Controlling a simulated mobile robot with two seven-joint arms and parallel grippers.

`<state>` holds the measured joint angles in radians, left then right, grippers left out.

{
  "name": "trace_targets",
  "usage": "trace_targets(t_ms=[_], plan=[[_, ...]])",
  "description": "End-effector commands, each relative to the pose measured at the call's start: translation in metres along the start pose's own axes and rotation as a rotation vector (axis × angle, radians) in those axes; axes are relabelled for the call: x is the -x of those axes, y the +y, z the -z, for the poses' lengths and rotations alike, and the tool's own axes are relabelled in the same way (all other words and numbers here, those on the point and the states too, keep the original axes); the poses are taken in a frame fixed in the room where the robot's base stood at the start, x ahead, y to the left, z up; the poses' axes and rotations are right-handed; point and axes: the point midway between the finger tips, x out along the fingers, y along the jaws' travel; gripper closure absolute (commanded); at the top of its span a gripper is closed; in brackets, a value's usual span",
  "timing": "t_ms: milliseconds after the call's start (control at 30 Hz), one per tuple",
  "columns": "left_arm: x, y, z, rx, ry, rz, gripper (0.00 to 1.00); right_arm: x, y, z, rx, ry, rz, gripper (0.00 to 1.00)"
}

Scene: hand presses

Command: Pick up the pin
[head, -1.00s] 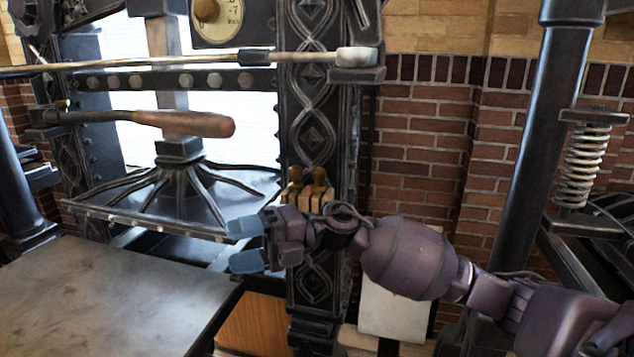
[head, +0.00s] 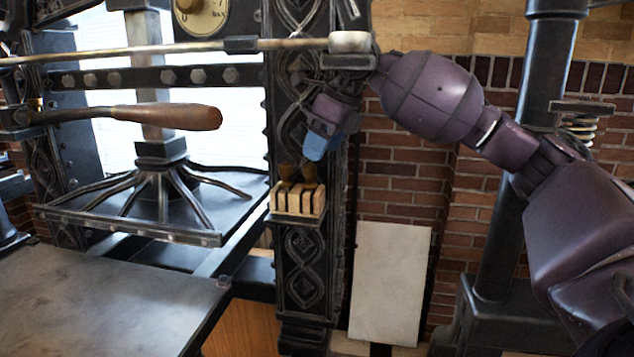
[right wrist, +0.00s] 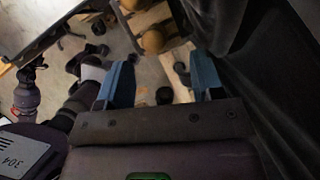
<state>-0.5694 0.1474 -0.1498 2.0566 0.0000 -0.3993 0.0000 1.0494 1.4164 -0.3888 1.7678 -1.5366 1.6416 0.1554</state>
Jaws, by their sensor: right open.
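Two pins with rounded brown wooden tops stand upright side by side in a slotted wooden block (head: 312,203) on the press column, the left pin (head: 286,173) and the right pin (head: 309,173). Their lower parts are hidden in the block. The right wrist view shows their round tops (right wrist: 152,41) beyond my fingers. My right gripper (head: 321,145) is just above and slightly right of the pins, its blue fingers pointing down. In the right wrist view my right gripper (right wrist: 163,80) is open and empty, apart from the pins. My left gripper is out of view.
A long metal bar (head: 180,50) crosses close to my right wrist. A wooden-handled lever (head: 165,116) and the ribbed press plate (head: 120,222) lie left of the block. A dark flat bed (head: 90,300) fills the lower left. A pale board (head: 390,285) leans by the brick wall.

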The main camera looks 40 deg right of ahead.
Motion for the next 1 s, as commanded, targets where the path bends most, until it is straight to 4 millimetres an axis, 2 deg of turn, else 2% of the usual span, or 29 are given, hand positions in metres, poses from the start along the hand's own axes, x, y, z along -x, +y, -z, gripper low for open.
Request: trace_targets(t_ms=[100,333,600,867,1000], plan=[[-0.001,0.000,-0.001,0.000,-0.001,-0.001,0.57,-0.013,0.001,0.000,0.000,0.001,-0.004,0.39],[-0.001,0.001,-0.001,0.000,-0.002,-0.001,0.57,-0.030,0.004,0.000,0.001,0.002,-0.005,0.39],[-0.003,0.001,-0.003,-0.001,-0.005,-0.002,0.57,-0.065,0.007,-0.001,0.000,0.001,-0.006,0.39],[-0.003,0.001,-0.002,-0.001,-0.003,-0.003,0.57,-0.068,0.007,-0.001,0.000,-0.002,-0.004,0.39],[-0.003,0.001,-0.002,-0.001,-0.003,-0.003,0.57,-0.068,0.007,-0.001,0.000,-0.002,-0.004,0.58]])
